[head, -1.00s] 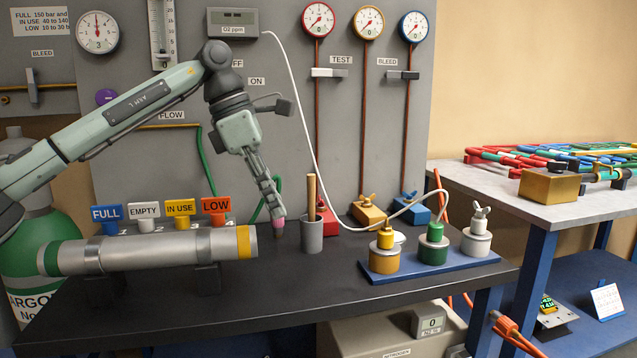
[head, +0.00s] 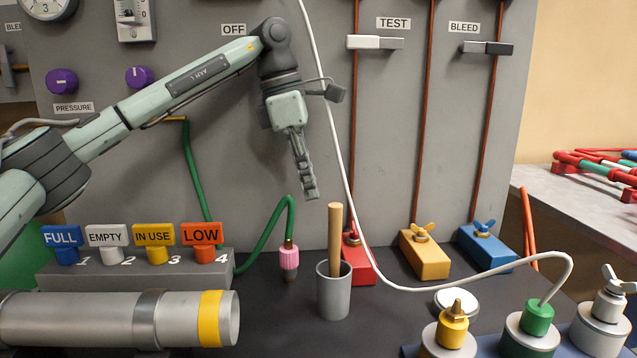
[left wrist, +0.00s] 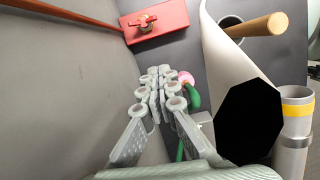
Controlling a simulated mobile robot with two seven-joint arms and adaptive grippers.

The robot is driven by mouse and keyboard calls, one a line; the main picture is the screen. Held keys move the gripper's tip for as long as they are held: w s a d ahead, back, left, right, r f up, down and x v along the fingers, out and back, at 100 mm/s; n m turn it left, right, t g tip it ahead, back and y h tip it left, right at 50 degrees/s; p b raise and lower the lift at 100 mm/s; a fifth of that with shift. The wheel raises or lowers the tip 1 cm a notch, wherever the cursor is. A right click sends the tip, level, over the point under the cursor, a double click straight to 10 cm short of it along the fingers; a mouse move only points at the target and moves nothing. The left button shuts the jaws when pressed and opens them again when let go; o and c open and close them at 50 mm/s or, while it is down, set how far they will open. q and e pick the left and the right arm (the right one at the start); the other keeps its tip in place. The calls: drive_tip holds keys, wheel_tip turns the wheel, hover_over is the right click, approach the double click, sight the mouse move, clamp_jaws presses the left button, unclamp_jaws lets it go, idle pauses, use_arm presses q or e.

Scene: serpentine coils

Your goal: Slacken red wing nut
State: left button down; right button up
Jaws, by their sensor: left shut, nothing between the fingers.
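The red block (head: 361,267) stands at the back of the dark bench, against the grey panel. Its small wing nut (head: 353,239) sits on top, partly hidden by the white cable and the wooden stick in the head view. In the left wrist view the red block (left wrist: 172,22) is at the top, with the wing nut (left wrist: 144,22) showing clearly. My left gripper (head: 312,194) is shut and empty, pointing down in the air, up and left of the block. Its closed fingers (left wrist: 160,84) are apart from the block in the wrist view. My right gripper is not in view.
A grey cup (head: 333,298) with a wooden stick (head: 335,238) stands in front of the red block. A white cable (head: 341,150) hangs close by. A pink fitting (head: 289,259) on a green hose is left of the cup. Yellow (head: 425,257) and blue (head: 485,248) blocks stand right.

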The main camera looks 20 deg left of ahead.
sight(355, 231)
use_arm(q)
drive_tip(key=x, duration=0.7)
drive_tip(key=shift+f, duration=0.3)
drive_tip(key=d, duration=0.1)
drive_tip(key=w+d, duration=0.1)
drive_tip(key=shift+d+r+p, duration=0.15)
drive_tip(key=shift+d+p, duration=0.15)
drive_tip(key=shift+p, duration=0.1)
drive_tip(key=shift+w+d, duration=0.2)
drive_tip(key=shift+d, duration=0.45)
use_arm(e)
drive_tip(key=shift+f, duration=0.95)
